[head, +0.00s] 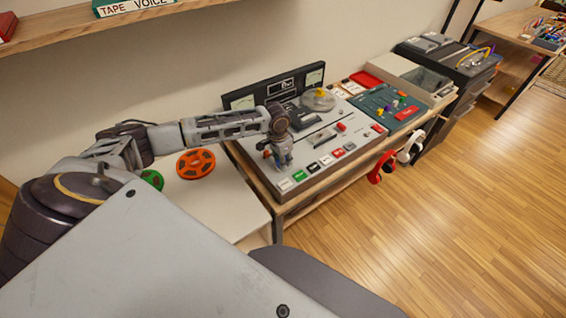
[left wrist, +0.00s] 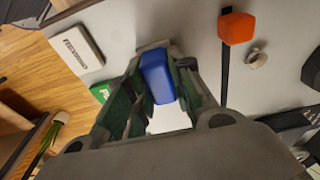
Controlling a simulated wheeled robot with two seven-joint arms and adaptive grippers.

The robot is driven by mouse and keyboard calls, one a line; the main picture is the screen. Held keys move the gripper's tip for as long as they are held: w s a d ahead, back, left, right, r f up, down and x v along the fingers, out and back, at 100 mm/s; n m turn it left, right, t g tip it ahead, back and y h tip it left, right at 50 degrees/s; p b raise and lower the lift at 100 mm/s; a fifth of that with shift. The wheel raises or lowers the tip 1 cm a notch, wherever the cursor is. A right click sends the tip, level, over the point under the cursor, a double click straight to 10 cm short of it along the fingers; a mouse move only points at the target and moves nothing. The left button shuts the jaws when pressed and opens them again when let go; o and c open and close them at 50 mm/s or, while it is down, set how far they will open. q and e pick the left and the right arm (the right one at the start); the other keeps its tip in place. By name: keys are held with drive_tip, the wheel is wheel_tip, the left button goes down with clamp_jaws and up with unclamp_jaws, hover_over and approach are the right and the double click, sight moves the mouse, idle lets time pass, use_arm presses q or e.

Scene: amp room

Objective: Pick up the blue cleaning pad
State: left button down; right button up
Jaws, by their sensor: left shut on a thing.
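The blue cleaning pad (left wrist: 158,77) is a small, rounded blue block between the fingers of my left gripper (left wrist: 153,92) in the left wrist view. The fingers are shut on it from both sides. In the head view my left gripper (head: 280,155) points down over the front left part of the grey control panel (head: 312,138), and there it mostly hides the pad. I cannot tell whether the pad touches the panel. My right gripper is in neither view.
An orange-red slider cap (left wrist: 237,27) and a pale ring (left wrist: 256,58) are near the gripper. Labelled buttons (head: 300,176) line the panel's front. Red headphones (head: 381,167) hang at the front edge. Orange (head: 195,163) and green (head: 152,179) reels lie left. The wooden floor (head: 430,235) is clear.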

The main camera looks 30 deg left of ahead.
use_arm(q)
drive_tip(key=shift+r, duration=0.1)
drive_tip(key=shift+r, duration=4.95)
drive_tip(key=c, duration=1.9)
unclamp_jaws()
drive_tip(key=shift+c, duration=1.3)
drive_tip(key=shift+r, duration=0.15)
